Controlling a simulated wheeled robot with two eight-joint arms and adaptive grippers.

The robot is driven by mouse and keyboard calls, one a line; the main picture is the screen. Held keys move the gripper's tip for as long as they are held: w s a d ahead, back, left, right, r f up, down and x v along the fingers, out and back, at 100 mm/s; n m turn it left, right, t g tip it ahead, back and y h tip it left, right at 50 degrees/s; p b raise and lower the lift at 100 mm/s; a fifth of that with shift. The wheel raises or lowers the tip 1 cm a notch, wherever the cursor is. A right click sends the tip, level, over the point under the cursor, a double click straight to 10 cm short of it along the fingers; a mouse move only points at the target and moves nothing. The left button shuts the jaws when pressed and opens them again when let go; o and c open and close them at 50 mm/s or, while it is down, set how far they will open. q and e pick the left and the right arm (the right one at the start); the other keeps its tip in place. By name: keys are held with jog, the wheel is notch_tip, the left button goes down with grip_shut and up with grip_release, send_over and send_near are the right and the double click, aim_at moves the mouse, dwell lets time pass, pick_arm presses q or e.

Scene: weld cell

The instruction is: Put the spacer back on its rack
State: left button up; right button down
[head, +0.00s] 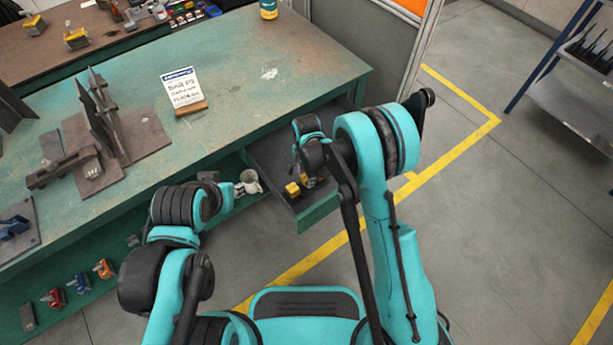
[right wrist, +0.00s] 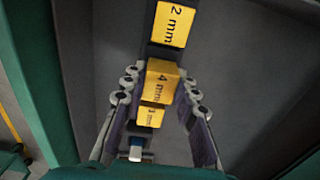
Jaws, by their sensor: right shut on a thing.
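My right gripper (right wrist: 160,88) reaches down into the open grey drawer (head: 268,157) at the bench's right end. It is shut on the yellow spacer marked "4 mm" (right wrist: 162,82), with one finger on each side of it. A yellow block marked "2 mm" (right wrist: 173,22) lies beyond it, and another yellow block (right wrist: 150,115) shows between the fingers nearer the wrist. In the head view, yellow blocks (head: 292,189) show in the drawer beside my right wrist, whose fingertips are hidden. My left arm ends near the bench's front edge; its finger state is unclear. I cannot clearly identify the rack.
The green bench (head: 245,65) holds a dark metal fixture (head: 115,135) and a written card (head: 184,87). Small coloured clamps (head: 79,283) sit on the lower shelf. A metal cart (head: 575,95) stands at right. The bench's right half is mostly clear.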

jog(key=shift+f, duration=0.6)
dwell(0.6)
jog(key=c, duration=1.1)
grip_release()
notch_tip(320, 180, up, 12)
